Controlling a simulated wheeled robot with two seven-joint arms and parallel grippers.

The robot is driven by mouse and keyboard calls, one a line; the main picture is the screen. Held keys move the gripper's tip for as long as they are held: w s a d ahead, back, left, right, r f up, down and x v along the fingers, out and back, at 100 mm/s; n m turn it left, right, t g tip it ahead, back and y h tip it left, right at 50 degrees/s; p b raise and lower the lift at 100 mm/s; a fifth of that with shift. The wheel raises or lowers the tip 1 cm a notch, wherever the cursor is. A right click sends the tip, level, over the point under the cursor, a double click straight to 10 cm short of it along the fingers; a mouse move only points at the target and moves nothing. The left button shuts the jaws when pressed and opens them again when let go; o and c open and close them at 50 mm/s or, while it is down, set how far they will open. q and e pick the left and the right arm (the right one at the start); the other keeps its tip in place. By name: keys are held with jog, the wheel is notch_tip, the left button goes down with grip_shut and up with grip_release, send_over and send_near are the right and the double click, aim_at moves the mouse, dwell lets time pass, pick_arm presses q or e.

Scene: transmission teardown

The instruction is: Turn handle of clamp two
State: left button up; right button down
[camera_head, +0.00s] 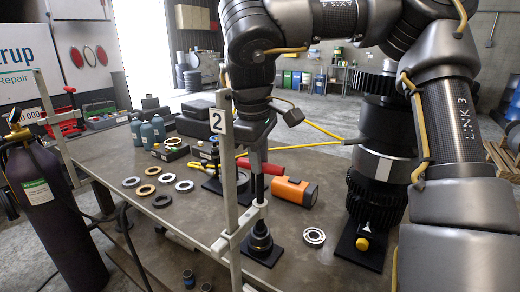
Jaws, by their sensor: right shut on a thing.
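Clamp two is an upright grey metal bar (228,165) with a white "2" tag (217,121), at the table's front edge. My right gripper (259,196) hangs from the upper middle, fingers pointing down, just right of the bar. It is shut on the clamp's handle, which is mostly hidden between the fingers. Just below, a dark round part (260,238) stands on a black square pad. My left gripper is not in view.
Red-handled pliers and an orange tool (296,191) lie close to the gripper. A tall dark gear stack (375,190) stands at right. Several rings lie at left on the table (112,155). Another clamp bar (52,125) stands at far left, beside a gas cylinder (50,210).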

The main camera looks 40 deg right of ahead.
jog(key=m+p, duration=0.3)
jog(key=shift+w+r+m+g, duration=0.15)
jog(key=shift+r+m+g, duration=0.15)
jog(key=shift+r, duration=0.05)
jog(key=shift+f+m+g+p, duration=0.2)
jog(key=shift+m+g+p, duration=0.2)
jog(key=shift+m+p, duration=1.05)
jog(key=shift+m+b, duration=0.35)
jog(key=shift+m, duration=0.2)
jog(key=shift+f, duration=0.1)
jog(key=c, duration=1.3)
grip_release()
jog(key=shift+d, duration=0.1)
jog(key=r+p, duration=0.3)
jog(key=p, duration=0.1)
jog(key=a+r+p, duration=0.1)
jog(key=r+p, duration=0.3)
jog(key=p, duration=0.1)
jog(key=a+r+p, duration=0.1)
jog(key=r+p, duration=0.2)
jog(key=p, duration=0.1)
jog(key=shift+w+r+p, duration=0.25)
jog(key=shift+p, duration=0.1)
